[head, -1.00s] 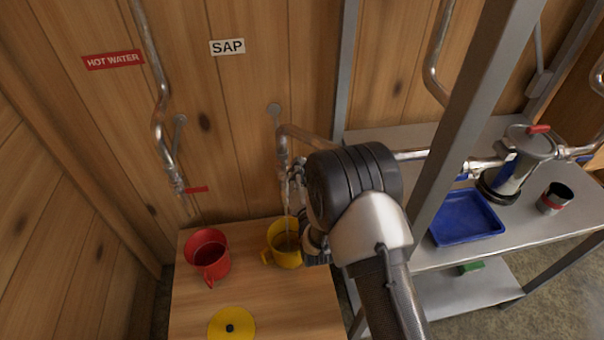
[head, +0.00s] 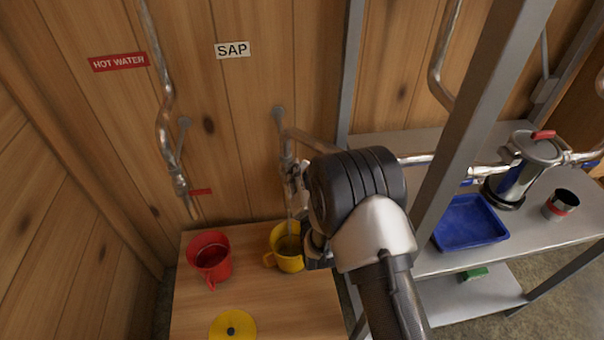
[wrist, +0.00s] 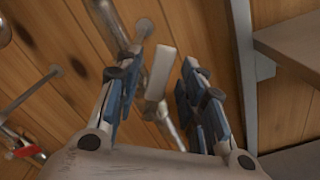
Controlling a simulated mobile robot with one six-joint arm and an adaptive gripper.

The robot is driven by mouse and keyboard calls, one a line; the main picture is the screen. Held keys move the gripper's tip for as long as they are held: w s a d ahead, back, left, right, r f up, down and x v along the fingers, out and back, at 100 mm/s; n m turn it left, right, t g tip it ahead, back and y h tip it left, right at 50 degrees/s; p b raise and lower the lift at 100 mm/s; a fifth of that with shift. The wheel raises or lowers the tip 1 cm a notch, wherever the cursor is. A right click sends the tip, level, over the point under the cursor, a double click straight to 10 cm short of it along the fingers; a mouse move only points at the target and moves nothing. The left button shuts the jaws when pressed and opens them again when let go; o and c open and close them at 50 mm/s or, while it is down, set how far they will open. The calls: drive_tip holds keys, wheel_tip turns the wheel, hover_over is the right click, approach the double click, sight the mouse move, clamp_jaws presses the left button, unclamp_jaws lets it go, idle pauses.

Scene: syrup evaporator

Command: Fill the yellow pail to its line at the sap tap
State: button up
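The yellow pail (head: 285,262) stands upright on the wooden bench under the sap tap (head: 288,165), with brownish liquid inside. A thin pale stream seems to run from the spout into it. The level against its line cannot be read. My gripper (wrist: 163,52) is beside the tap, above the pail, largely hidden behind my wrist in the head view. In the wrist view its fingers are apart, with a pale lever-like bar (wrist: 160,72) showing between them; contact is not clear. The SAP sign (head: 232,50) is on the wall above.
A red pail (head: 211,262) stands left of the yellow one. A yellow disc (head: 232,326) lies at the bench front. The hot water pipe (head: 165,120) hangs at left. A steel post (head: 470,130) and a shelf with a blue tray (head: 466,224) are at right.

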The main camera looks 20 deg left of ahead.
drive_tip(key=v, duration=1.2)
drive_tip(key=shift+s, duration=0.1)
idle(6.7)
